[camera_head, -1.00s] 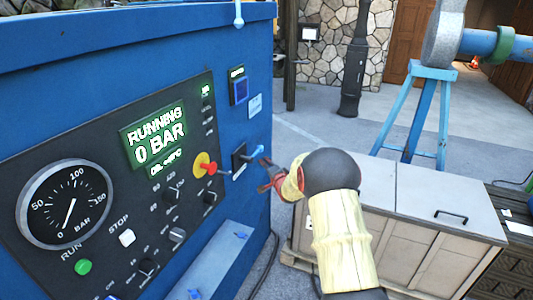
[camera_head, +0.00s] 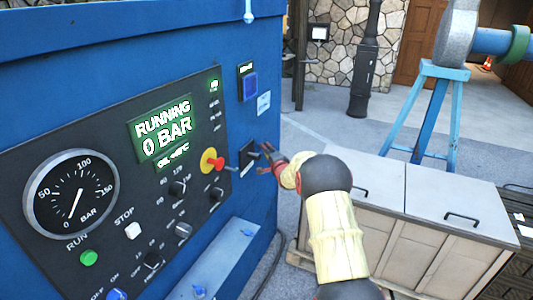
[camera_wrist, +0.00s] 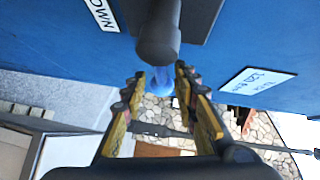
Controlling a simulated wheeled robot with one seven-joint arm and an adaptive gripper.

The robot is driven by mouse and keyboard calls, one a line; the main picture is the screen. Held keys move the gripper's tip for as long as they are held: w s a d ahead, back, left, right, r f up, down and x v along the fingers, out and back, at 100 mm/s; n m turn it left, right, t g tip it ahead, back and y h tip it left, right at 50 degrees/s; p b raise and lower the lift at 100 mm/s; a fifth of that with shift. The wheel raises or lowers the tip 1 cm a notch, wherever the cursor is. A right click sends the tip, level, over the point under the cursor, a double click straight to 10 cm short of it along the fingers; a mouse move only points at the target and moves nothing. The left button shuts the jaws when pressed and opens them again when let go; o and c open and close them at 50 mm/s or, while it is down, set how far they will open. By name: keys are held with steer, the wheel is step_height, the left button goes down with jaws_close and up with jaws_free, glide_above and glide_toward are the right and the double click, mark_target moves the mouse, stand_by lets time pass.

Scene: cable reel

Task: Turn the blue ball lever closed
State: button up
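The blue ball lever (camera_wrist: 160,75) shows in the wrist view just beyond a thick dark cylinder (camera_wrist: 158,35), with its blue end between my fingers. In the head view its dark mounting plate (camera_head: 249,159) sits on the right part of the blue cabinet's front, and I cannot make out the ball there. My gripper (camera_head: 264,158) is right in front of this plate. In the wrist view my gripper (camera_wrist: 157,85) has its two yellow-and-dark fingers spread apart, one on each side of the lever. I cannot tell whether the right finger touches it.
The blue cabinet (camera_head: 120,40) carries a green display (camera_head: 163,128) reading RUNNING 0 BAR, a gauge (camera_head: 71,194), and a red button on yellow (camera_head: 212,161). A blue ledge (camera_head: 232,262) juts out below. A pale chest (camera_head: 420,235) stands to the right.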

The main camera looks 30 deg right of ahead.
steer(key=shift+c, duration=1.3)
steer(key=c, duration=0.4)
jaws_close()
